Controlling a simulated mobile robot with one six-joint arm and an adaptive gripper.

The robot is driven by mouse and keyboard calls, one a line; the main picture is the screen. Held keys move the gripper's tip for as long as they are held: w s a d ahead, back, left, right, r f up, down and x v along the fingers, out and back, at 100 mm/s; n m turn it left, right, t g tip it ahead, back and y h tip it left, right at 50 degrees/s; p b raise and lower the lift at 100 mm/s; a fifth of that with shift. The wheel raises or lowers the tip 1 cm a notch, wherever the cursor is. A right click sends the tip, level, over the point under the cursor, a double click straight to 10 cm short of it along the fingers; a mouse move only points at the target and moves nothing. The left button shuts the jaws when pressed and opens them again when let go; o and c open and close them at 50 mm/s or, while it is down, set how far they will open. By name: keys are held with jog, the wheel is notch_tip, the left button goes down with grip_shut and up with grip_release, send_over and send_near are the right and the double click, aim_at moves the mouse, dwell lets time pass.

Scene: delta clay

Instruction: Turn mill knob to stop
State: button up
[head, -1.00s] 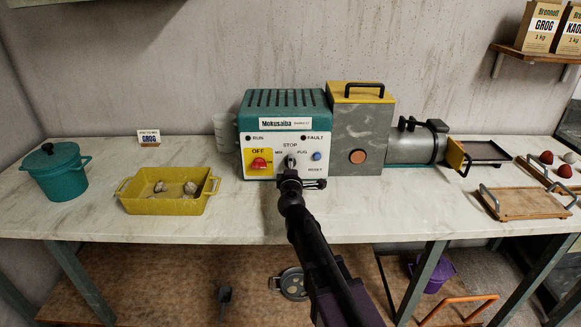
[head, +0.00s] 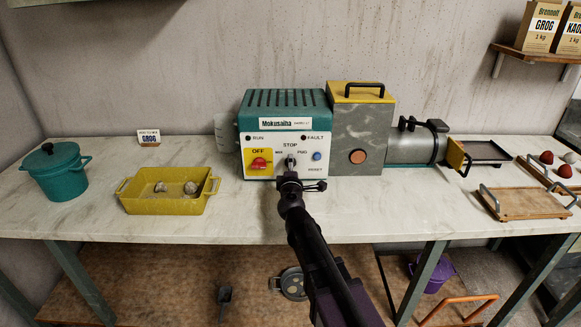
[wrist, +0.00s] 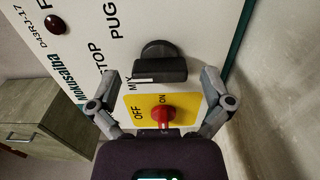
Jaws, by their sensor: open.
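The mill (head: 285,100) stands on the bench, with its white control panel facing me. Its dark mode knob (head: 290,161) sits below the STOP label, between MIX and PUG. In the wrist view the knob (wrist: 163,65) is a dark bar with a white line. Its end lies by the MIX and STOP labels; I cannot tell exactly which it points at. My gripper (wrist: 161,75) is open, one finger on each side of the knob, both apart from it. In the head view my gripper (head: 290,177) is just in front of the panel and covers its lower middle.
The red OFF/ON switch (wrist: 162,117) on its yellow plate is close below the knob in the wrist view. A blue reset button (head: 317,156) is right of the knob. A yellow tray (head: 165,205) and teal pot (head: 58,178) stand left; bench is clear before the mill.

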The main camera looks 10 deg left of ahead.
jog(key=s, duration=0.3)
jog(key=s+d, duration=0.1)
jog(key=s, duration=0.6)
jog(key=shift+s+d, duration=0.35)
jog(key=shift+s, duration=0.05)
jog(key=shift+s, duration=0.1)
